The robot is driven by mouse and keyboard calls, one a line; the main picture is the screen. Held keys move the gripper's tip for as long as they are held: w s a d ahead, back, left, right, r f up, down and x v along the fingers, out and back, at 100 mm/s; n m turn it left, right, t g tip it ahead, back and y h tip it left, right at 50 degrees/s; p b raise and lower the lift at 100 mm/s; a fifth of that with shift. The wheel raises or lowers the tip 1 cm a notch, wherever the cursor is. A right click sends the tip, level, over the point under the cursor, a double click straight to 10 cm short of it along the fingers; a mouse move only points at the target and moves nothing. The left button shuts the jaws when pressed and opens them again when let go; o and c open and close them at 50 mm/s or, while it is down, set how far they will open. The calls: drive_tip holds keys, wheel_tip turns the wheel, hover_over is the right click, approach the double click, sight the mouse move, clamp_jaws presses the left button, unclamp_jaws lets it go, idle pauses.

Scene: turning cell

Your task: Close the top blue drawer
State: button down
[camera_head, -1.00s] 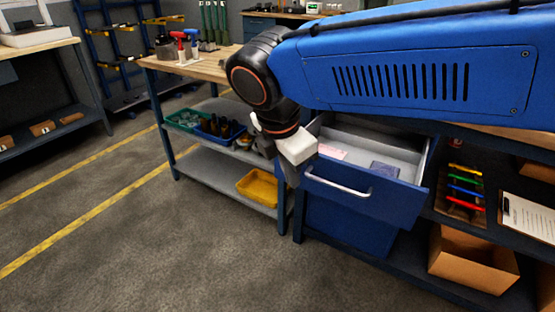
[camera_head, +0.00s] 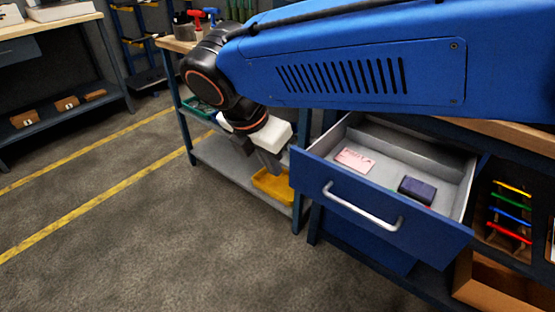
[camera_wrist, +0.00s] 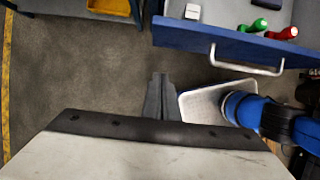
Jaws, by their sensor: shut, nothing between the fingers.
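The blue drawer (camera_head: 318,174) stands open under the bench top, with its front panel and silver bar handle (camera_head: 360,207) facing out. A pink card (camera_head: 355,160) and a dark blue box (camera_head: 417,190) lie in its grey interior. My gripper (camera_head: 272,163) is shut and empty, just left of the drawer front's left end in the head view. The wrist view shows the shut fingers (camera_wrist: 160,92) pointing at the drawer's side of the picture, apart from the front panel (camera_wrist: 225,42) and left of the handle (camera_wrist: 248,64).
A white piece (camera_wrist: 192,12), a green piece (camera_wrist: 259,25) and a red piece (camera_wrist: 285,33) show behind the front panel. A yellow bin (camera_head: 272,187) sits on the shelf to the left. A cardboard box (camera_head: 500,285) is at lower right. The floor before the drawer is clear.

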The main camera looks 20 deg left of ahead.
drive_tip(key=shift+w+d+f, duration=0.4)
drive_tip(key=shift+w+f, duration=0.7)
drive_tip(key=shift+f, duration=0.1)
drive_tip(key=shift+w+d+f, duration=0.35)
drive_tip(key=shift+w+f, duration=0.75)
drive_tip(key=shift+f, duration=0.15)
drive_tip(key=shift+w+d+f, duration=0.4)
drive_tip(key=shift+w+f, duration=0.7)
drive_tip(key=shift+f, duration=0.1)
drive_tip(key=w+d, duration=0.3)
drive_tip(key=w, duration=0.5)
drive_tip(key=w+d, duration=0.3)
drive_tip(key=w, duration=0.5)
drive_tip(key=w+d, duration=0.3)
drive_tip(key=w, duration=0.6)
drive_tip(key=shift+d, duration=0.1)
drive_tip(key=shift+w+d+r, duration=0.1)
drive_tip(key=shift+w, duration=0.3)
drive_tip(key=shift+w+r, duration=0.1)
